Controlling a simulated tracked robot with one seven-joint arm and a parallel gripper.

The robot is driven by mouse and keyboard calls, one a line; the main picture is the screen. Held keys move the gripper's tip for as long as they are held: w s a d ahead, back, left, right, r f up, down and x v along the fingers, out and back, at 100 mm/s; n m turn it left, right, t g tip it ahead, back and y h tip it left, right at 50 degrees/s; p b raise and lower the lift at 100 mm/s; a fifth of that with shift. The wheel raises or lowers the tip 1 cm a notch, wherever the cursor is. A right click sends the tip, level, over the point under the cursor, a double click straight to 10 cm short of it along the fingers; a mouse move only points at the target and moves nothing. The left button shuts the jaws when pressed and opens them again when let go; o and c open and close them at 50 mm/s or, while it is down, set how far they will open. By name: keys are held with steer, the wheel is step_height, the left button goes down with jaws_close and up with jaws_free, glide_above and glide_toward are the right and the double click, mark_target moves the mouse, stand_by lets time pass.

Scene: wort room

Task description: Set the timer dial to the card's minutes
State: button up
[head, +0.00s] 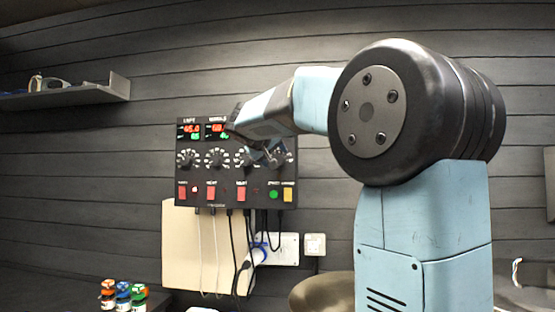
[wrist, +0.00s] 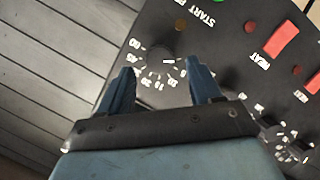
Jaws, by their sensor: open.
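The black control panel (head: 222,192) hangs on the dark plank wall, with a row of dials across its middle. My gripper (head: 268,156) is at the panel's right-hand dial and partly covers it. In the wrist view the panel appears turned over, and my open gripper (wrist: 160,66) has one finger on each side of the timer dial (wrist: 157,68). The dial is dark, with a ring of white numbers and a short white mark near its upper right. I cannot tell whether the fingers touch it. I see no readable minutes card in either view.
Red switches (head: 211,193), a green button (head: 273,194) and a yellow one sit below the dials. Cables hang under the panel over a cream board (head: 182,245). A shelf (head: 70,95) is at left; small colored-capped bottles (head: 123,296) stand at lower left.

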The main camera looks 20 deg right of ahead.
mark_target(278, 160)
steer(key=shift+x, duration=1.25)
steer(key=c, duration=1)
steer(key=shift+d, duration=0.1)
steer(key=shift+c, duration=0.2)
